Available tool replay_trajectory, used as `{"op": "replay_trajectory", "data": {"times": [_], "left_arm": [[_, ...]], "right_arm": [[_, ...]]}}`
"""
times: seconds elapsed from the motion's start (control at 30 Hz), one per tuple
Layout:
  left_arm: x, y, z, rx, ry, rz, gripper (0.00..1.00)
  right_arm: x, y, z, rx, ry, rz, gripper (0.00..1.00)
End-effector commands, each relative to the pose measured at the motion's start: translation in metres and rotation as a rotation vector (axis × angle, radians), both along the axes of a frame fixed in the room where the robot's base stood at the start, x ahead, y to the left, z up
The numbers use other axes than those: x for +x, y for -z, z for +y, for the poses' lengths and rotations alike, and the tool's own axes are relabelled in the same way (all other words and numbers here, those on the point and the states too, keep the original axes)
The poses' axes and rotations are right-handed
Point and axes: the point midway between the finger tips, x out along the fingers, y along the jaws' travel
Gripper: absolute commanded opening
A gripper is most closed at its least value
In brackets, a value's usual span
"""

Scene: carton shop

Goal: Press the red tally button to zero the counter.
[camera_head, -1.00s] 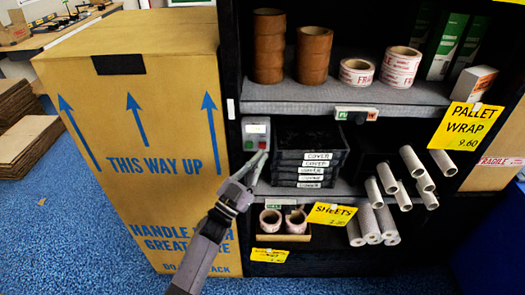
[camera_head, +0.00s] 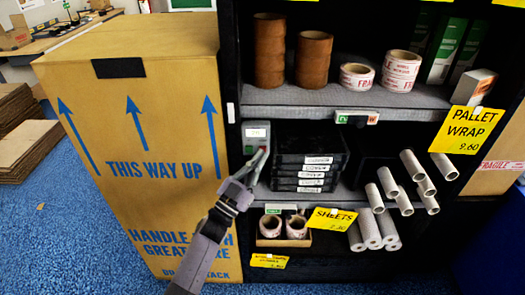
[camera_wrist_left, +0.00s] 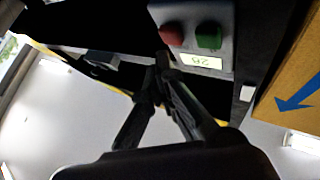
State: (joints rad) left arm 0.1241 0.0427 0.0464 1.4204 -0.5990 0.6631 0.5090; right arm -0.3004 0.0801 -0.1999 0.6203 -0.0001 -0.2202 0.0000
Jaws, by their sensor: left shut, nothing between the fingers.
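The tally counter (camera_head: 256,134) is a small light grey box with a pale display, mounted at the left end of the middle shelf opening. In the left wrist view it appears upside down, with a red button (camera_wrist_left: 171,34), a green button (camera_wrist_left: 208,36) and a display (camera_wrist_left: 200,62) that seems to read 28. My left gripper (camera_head: 263,152) is shut and empty, its fingertips at the counter's lower front by the red button. In the left wrist view the fingertips (camera_wrist_left: 162,60) lie just beside the red button; I cannot tell whether they touch it. My right gripper is out of view.
A tall carton (camera_head: 130,150) stands close on the left of the shelf unit. Stacked black trays (camera_head: 305,172) sit right of the counter. Tape rolls (camera_head: 403,66) stand on the shelf above (camera_head: 300,97), and white tubes (camera_head: 412,165) stick out at right.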

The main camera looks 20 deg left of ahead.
Motion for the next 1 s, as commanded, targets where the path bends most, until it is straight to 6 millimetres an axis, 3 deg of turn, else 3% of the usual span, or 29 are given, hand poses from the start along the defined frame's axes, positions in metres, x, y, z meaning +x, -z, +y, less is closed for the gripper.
{"op": "replay_trajectory", "data": {"times": [1.0], "left_arm": [[0.0082, -0.0001, 0.0026, 0.000, 0.000, 0.000, 0.00]], "right_arm": [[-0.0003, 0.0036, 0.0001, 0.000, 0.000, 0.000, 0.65]]}}
